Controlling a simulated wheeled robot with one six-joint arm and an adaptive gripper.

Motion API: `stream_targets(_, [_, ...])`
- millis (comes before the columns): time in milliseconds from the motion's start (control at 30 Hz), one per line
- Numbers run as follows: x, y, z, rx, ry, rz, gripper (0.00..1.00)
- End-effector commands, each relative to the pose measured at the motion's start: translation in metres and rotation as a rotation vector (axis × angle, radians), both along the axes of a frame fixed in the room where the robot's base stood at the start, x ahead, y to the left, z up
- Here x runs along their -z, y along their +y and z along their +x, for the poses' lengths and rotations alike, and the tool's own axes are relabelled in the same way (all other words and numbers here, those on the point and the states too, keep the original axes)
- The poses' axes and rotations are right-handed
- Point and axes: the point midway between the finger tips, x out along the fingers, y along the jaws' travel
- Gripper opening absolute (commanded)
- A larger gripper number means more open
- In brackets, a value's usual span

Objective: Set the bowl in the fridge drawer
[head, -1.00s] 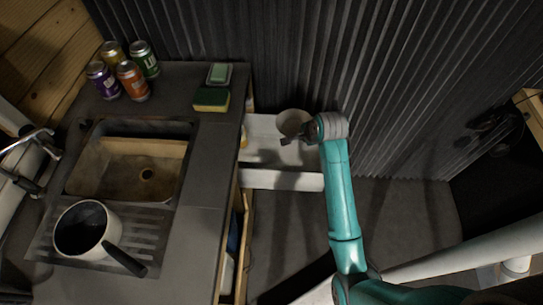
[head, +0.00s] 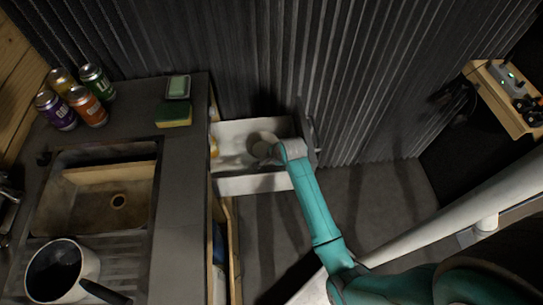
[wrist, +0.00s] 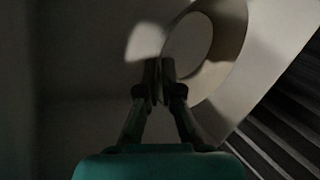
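The bowl (head: 262,143) is pale and round. It is inside the outline of the open white fridge drawer (head: 255,184), near its back right, and partly hidden by my wrist. My gripper (head: 268,150) reaches over the drawer from the right. In the wrist view, the fingers of my gripper (wrist: 160,72) are close together at the near left edge of the bowl (wrist: 232,52), pinching its rim. The bowl is tilted in that view. Whether its base touches the drawer floor is hidden.
The counter with the sink (head: 107,196) stands left of the drawer. A pot (head: 62,268), a sponge (head: 173,115), a soap dish (head: 178,87) and several cans (head: 88,107) are on it. The corrugated wall (head: 300,60) rises close behind the drawer.

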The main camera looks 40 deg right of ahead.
Motion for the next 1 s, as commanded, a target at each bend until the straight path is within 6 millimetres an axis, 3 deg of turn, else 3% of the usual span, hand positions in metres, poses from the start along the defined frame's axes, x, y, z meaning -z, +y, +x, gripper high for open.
stream_targets(933, [0.019,0.000,0.000,-0.001,-0.002,-0.001,0.00])
stream_targets(1000, [0.020,0.000,0.000,-0.001,0.000,-0.001,0.21])
